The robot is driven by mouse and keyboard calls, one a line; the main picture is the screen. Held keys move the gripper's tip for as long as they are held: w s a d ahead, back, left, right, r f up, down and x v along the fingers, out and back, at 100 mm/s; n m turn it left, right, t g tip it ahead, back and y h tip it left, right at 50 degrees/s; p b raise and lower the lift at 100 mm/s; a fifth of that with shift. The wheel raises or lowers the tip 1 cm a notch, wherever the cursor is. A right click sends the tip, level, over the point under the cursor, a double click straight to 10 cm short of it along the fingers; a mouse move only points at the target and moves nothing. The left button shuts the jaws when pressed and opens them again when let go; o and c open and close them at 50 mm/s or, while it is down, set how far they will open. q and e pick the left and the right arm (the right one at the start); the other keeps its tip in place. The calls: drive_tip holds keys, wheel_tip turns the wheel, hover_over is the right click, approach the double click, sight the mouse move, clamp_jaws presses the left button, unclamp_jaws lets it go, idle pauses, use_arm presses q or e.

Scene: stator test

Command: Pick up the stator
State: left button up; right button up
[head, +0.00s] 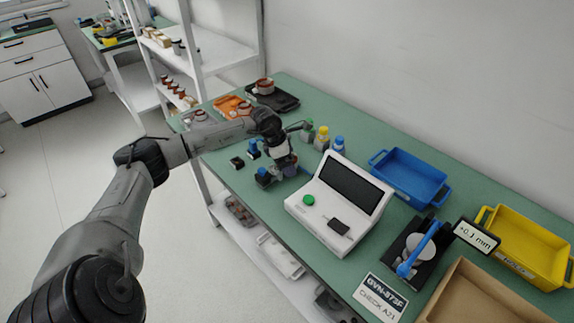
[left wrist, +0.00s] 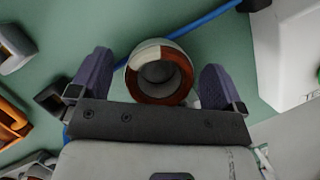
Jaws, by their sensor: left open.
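The stator (left wrist: 160,72) is a short hollow ring with a copper-brown and white rim, seen end-on in the left wrist view. My left gripper (left wrist: 156,80) is open, with one dark purple finger on each side of the stator. A small gap shows between each finger and the ring. In the head view my left gripper (head: 272,168) is low over the green bench, left of the white tester, and it hides the stator there. My right gripper is in neither view.
The white tester (head: 330,205) with a dark screen stands just right of my left gripper. Small coloured-cap bottles (head: 323,138) stand behind. A blue cable (left wrist: 205,20) runs past the stator. An orange holder (head: 232,106) and black tray (head: 275,97) are farther back.

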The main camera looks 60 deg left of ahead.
use_arm(q)
drive_tip(key=shift+w+f, duration=0.1)
drive_tip(key=shift+f, duration=0.1)
drive_tip(key=c, duration=1.2)
